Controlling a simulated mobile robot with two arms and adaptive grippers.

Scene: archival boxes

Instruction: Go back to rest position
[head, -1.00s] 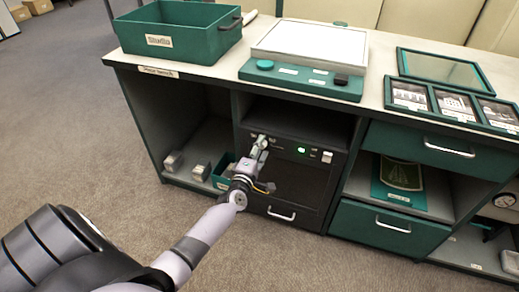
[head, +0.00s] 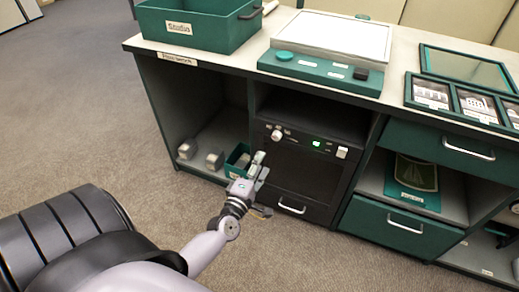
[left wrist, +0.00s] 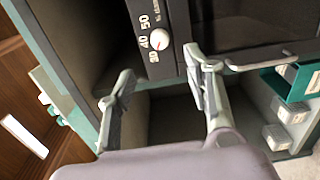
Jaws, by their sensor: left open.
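My left arm comes in from the lower left of the head view. Its left gripper (head: 258,172) is in front of the lower left part of a black oven-like unit (head: 304,175) under the bench. In the left wrist view the two fingers (left wrist: 160,78) are spread apart with nothing between them. The unit's round knob (head: 277,135) is uncovered in the head view. In the left wrist view the knob (left wrist: 160,40) shows beside the numbers 30, 40 and 50, apart from the fingers. My right gripper is not in view.
The bench (head: 240,67) carries a green bin (head: 190,28), a light panel (head: 335,35) and framed pictures (head: 470,100). A small green box (head: 236,160) sits on the low shelf near my gripper. Green drawers (head: 400,229) are at right. Carpet (head: 80,120) is clear at left.

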